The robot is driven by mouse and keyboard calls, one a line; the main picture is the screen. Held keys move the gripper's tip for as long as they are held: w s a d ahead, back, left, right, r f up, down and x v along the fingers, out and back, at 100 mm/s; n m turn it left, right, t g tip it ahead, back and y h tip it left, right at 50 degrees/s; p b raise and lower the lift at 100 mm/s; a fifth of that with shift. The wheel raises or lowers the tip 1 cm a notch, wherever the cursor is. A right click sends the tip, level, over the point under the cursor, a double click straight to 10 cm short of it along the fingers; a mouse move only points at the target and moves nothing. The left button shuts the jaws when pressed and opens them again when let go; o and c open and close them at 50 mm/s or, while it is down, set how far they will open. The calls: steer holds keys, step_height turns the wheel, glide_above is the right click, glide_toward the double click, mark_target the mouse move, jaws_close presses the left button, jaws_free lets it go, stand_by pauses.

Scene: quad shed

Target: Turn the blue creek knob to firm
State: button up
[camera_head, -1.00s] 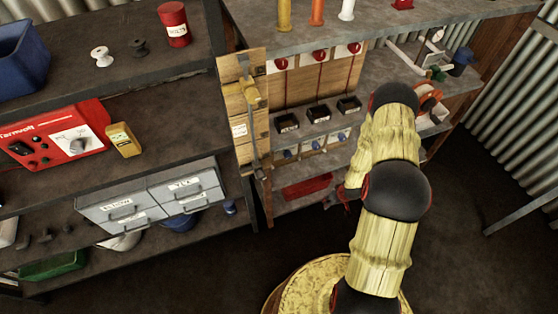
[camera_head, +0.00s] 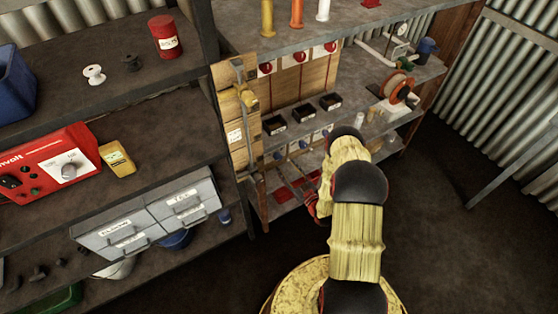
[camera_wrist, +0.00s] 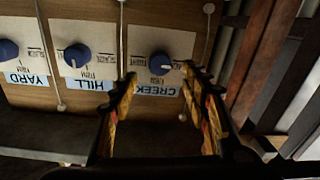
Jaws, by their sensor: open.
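The blue creek knob (camera_wrist: 160,62) is on a white plate with a blue "CREEK" label (camera_wrist: 157,91), upside down in the wrist view. A pale mark shows toward its right side; the small print around it is too blurred to read. My gripper (camera_wrist: 159,76) is open, its fingertips on either side of the knob in the picture. I cannot tell whether they touch it. In the head view my gripper (camera_head: 312,206) is low by the shelf, partly hidden by my arm.
Similar blue knobs labelled HILL (camera_wrist: 77,55) and YARD (camera_wrist: 8,50) stand to the left. A wooden post (camera_wrist: 262,60) is to the right. In the head view, black boxes (camera_head: 302,112) sit on the shelf above, and a reel (camera_head: 397,88) stands to the right.

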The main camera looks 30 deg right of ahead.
mark_target(280, 159)
steer(key=w, duration=0.3)
steer(key=w+b, duration=0.1)
steer(key=w, duration=0.2)
steer(key=shift+w+a, duration=0.2)
steer(key=shift+w, duration=0.15)
steer(key=shift+c, duration=0.8)
steer(key=c, duration=1)
